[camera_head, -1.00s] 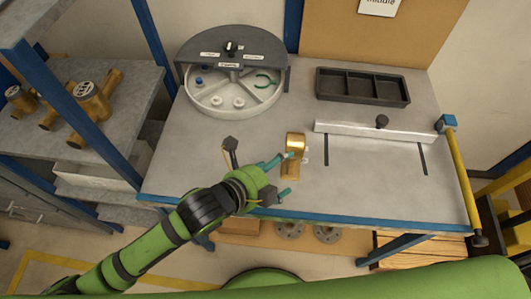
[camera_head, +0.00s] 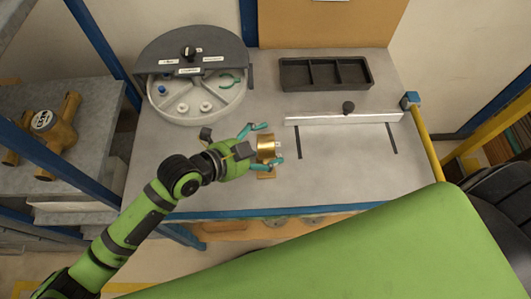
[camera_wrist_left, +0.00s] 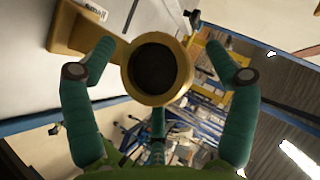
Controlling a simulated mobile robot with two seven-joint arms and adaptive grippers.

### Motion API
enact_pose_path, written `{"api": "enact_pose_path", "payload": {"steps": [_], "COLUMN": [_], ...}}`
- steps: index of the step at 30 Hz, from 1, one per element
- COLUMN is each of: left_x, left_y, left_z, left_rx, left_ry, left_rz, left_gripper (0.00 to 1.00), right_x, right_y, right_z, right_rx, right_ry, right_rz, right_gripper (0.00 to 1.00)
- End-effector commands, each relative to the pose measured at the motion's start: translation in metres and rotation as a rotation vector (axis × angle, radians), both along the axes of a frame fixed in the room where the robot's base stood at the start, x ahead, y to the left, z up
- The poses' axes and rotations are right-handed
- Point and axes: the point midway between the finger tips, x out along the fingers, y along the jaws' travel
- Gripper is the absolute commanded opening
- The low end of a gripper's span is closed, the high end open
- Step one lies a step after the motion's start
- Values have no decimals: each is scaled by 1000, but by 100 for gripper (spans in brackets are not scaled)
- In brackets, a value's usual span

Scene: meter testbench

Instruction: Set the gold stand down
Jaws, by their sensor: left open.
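The gold stand (camera_head: 266,147) is on the grey bench top, a short gold cylinder with a flat foot toward the front edge. In the left wrist view the stand (camera_wrist_left: 157,97) shows a dark round opening, and its gold foot extends to the upper left. My left gripper (camera_head: 267,145) is open, with one teal finger behind the stand and the other in front of it. In the left wrist view the fingers (camera_wrist_left: 158,52) lie on either side of the cylinder, apart from it. My right gripper is not in view.
A round compartment tray (camera_head: 223,108) with small parts stands behind the left gripper. A dark three-part tray (camera_head: 288,75) is at the back. A white bar (camera_head: 330,118) with a black knob lies to the right. Bare bench lies right of the stand.

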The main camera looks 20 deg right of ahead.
Motion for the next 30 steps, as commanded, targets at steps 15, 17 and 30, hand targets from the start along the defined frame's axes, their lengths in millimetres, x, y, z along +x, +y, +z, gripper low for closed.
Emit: {"api": "enact_pose_path", "payload": {"steps": [15,17,30], "left_x": [5,5,5], "left_y": [-14,-14,-15], "left_z": [-10,-9,-5], "left_rx": [1,0,-5], "left_ry": [-1,-1,-4], "left_rz": [0,0,-1], "left_gripper": [54,30,8], "right_x": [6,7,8], "right_y": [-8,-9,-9], "right_z": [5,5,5], "right_rx": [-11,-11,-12], "right_ry": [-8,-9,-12], "right_rz": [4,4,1], "right_gripper": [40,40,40]}}
